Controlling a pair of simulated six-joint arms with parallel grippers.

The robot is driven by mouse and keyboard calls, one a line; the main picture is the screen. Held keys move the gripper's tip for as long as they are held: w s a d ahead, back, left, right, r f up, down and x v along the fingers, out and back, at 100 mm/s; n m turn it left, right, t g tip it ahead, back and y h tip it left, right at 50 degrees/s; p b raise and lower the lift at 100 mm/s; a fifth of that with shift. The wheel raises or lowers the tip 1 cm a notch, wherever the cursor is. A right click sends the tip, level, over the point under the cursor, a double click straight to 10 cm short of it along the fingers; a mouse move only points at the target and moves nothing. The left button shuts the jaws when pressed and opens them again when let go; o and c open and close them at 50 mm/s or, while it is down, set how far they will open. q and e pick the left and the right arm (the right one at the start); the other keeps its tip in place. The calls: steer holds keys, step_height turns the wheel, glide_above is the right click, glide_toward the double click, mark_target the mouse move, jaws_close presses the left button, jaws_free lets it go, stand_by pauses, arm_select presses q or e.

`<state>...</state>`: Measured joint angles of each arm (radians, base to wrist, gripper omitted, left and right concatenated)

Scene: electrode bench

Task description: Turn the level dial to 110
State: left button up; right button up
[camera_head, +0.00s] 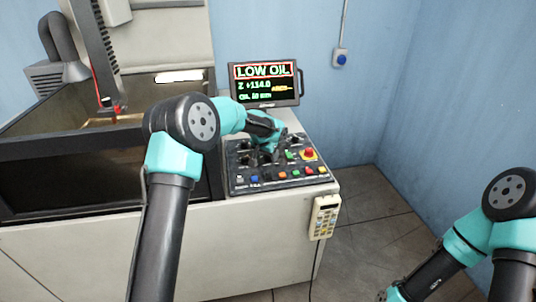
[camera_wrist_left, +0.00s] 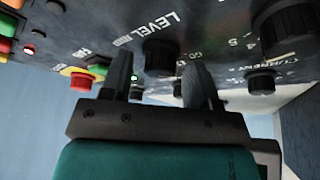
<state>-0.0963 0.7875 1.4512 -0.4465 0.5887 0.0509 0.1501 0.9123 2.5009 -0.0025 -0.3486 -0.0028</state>
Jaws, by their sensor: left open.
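The level dial (camera_wrist_left: 160,56) is a black ribbed knob below the word LEVEL in the left wrist view. My left gripper (camera_wrist_left: 157,82) is open, with one finger on each side of the dial. I cannot tell whether the fingers touch it. In the head view my left gripper (camera_head: 267,156) is over the upper part of the control panel (camera_head: 238,183), and my arm hides part of that area. The screen (camera_head: 265,84) shows LOW OIL in a red frame, Z +114.0 and a small line that seems to read OIL 80 mm.
Other black knobs, such as a large one (camera_wrist_left: 288,28), sit beside the dial. A red emergency button (camera_head: 308,153) and a row of coloured buttons (camera_head: 282,175) are on the panel. A handheld pendant (camera_head: 324,217) hangs on the cabinet front. The machine tank (camera_head: 100,180) stands left.

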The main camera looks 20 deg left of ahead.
arm_select(q)
steer(key=shift+c, duration=0.3)
steer(key=c, duration=0.8)
steer(key=shift+c, duration=0.2)
steer(key=shift+m, duration=0.5)
steer(key=m, duration=0.2)
steer(key=m+h, duration=0.1)
steer(key=shift+a+m+g+h, duration=0.1)
steer(key=shift+m+g+h, duration=0.2)
steer(key=shift+m+g, duration=0.1)
steer(key=shift+w+m+g+h, duration=0.1)
steer(key=shift+m+g+h, duration=0.45)
steer(key=shift+m, duration=1.45)
steer(key=shift+a, duration=0.1)
steer(key=o, duration=0.9)
